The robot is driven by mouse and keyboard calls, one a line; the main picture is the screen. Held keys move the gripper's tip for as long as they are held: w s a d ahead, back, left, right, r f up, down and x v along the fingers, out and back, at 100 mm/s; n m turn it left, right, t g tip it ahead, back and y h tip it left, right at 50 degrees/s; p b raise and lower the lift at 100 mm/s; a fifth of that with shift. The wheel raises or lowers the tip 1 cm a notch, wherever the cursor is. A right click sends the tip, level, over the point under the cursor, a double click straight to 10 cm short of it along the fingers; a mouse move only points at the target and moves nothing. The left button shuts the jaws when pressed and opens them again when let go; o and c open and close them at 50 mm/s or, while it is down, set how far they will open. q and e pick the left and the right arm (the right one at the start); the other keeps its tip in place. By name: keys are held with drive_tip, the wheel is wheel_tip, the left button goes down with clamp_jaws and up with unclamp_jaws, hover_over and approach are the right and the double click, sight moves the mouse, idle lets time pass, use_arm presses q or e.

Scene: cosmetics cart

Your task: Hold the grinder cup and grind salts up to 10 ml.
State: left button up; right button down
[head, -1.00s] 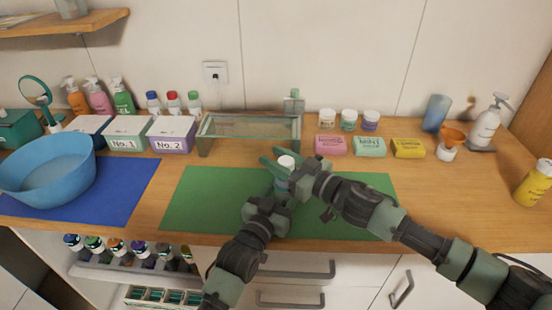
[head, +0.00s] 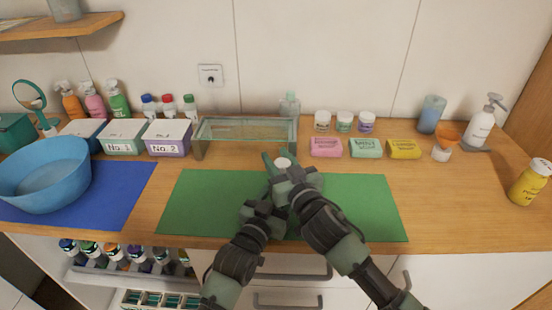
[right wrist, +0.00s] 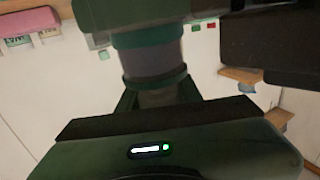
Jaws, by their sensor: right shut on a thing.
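The grinder cup (head: 284,163) is above the green mat (head: 190,205). Only its pale round top shows in the head view. In the right wrist view its greyish clear body (right wrist: 152,62) has a teal band and stands between my right gripper's fingers. My right gripper (head: 277,166) is shut on the cup near its top. My left gripper (head: 268,200) is just below and beside the right one, close to the cup. Its fingertips are hidden, so its grip cannot be seen. The salt and its level cannot be made out.
A glass-topped stand (head: 245,130) is behind the mat. Soap boxes (head: 365,148) and small jars (head: 344,121) are behind right. A blue basin (head: 45,178) stands on a blue mat (head: 115,205) at the left. The mat's right part is clear.

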drive_tip(key=c, duration=0.9)
unclamp_jaws()
drive_tip(key=shift+c, duration=0.2)
drive_tip(key=shift+s+d+f, duration=0.1)
drive_tip(key=shift+s+d, duration=0.1)
drive_tip(key=shift+s, duration=0.15)
drive_tip(key=v, duration=1.1)
